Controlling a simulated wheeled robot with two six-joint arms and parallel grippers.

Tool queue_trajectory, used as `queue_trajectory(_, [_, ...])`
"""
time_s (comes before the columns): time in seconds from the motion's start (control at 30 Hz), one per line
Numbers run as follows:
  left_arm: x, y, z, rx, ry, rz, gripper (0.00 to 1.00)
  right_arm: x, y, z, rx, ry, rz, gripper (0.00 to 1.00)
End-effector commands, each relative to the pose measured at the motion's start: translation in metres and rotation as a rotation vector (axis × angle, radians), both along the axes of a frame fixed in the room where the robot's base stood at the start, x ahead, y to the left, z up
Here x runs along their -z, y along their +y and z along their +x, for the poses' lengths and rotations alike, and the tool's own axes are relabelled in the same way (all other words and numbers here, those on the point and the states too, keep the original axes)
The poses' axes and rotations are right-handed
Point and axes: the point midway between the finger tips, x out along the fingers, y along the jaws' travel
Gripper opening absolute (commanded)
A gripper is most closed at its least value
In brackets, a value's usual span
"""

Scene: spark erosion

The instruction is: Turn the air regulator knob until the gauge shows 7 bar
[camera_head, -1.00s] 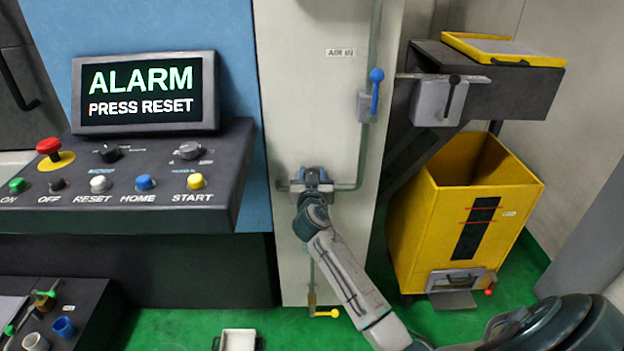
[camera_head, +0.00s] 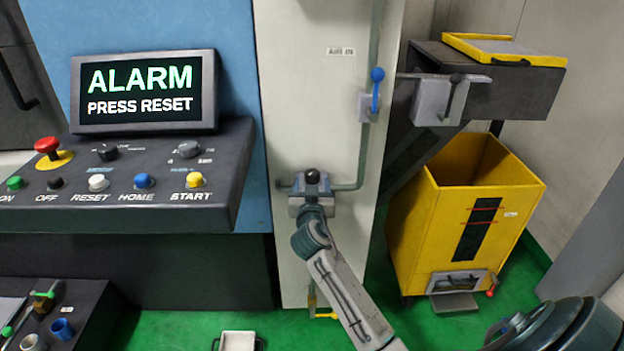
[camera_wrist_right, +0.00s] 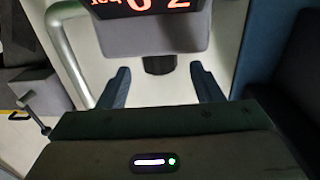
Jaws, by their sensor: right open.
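The air regulator (camera_head: 297,206) is on the pale panel, joined to the grey pipe; a dark round part (camera_head: 312,176) shows at its top in the head view. In the right wrist view the dark knob (camera_wrist_right: 160,65) lies between my open right fingers (camera_wrist_right: 160,72), with a gap on each side. Above it is the gauge display (camera_wrist_right: 112,8), upside down and cut off by the frame. Its red characters include "bar" and a 0; the other digit is unclear. My right gripper (camera_head: 312,192) is at the regulator. My left gripper is not in view.
A blue-handled valve (camera_head: 376,90) is up the pipe, and a yellow handle (camera_head: 326,315) is low on the panel. The console (camera_head: 120,215) at left has a screen (camera_head: 145,90) reading "ALARM PRESS RESET". A yellow bin (camera_head: 418,240) stands at right.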

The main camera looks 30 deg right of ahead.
Motion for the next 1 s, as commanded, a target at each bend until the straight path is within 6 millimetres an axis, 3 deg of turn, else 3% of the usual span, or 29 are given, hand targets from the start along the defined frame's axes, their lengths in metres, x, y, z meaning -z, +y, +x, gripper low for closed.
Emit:
queue_trajectory(0.1, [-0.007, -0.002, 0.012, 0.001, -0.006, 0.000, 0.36, 0.003, 0.014, -0.021, -0.001, -0.001, 0.003, 0.59])
queue_trajectory(0.3, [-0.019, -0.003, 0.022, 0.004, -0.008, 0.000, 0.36, 0.001, 0.028, -0.043, 0.000, -0.001, 0.001, 0.59])
queue_trajectory(1.0, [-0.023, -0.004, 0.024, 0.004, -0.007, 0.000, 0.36, 0.005, 0.032, -0.052, 0.002, 0.016, 0.005, 0.59])
